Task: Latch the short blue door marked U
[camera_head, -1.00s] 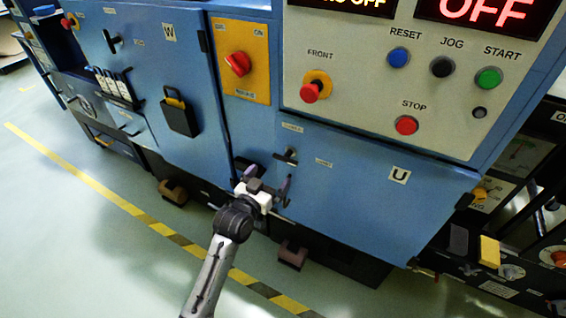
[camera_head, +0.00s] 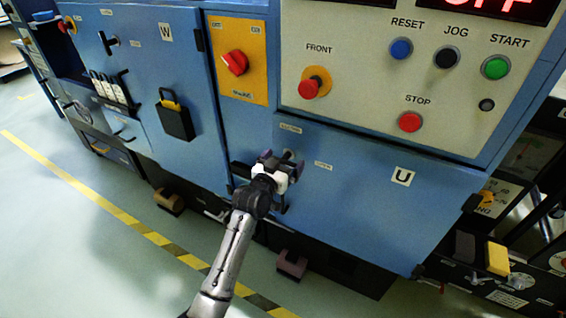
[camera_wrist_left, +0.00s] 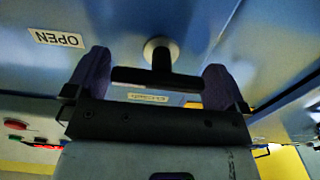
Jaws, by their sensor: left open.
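The short blue door marked U (camera_head: 345,205) looks closed in the head view. Its T-shaped latch handle (camera_head: 289,154) is near the door's upper left corner and is partly hidden by my gripper. My left gripper (camera_head: 280,162) is open at the handle. In the left wrist view the dark handle bar (camera_wrist_left: 140,76) lies between the two purple fingertips, running from one toward the other, with its round pale boss (camera_wrist_left: 160,48) behind. I cannot tell whether the fingers touch the bar. An upside-down OPEN label (camera_wrist_left: 57,38) is beside the handle. My right gripper is not in view.
A control panel (camera_head: 360,115) with buttons is above the door. A yellow plate with a red rotary switch (camera_head: 234,63) and door W (camera_head: 150,70) are to the left. A dark pull handle (camera_head: 283,205) is just below my gripper. Striped floor tape (camera_head: 160,240) runs in front.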

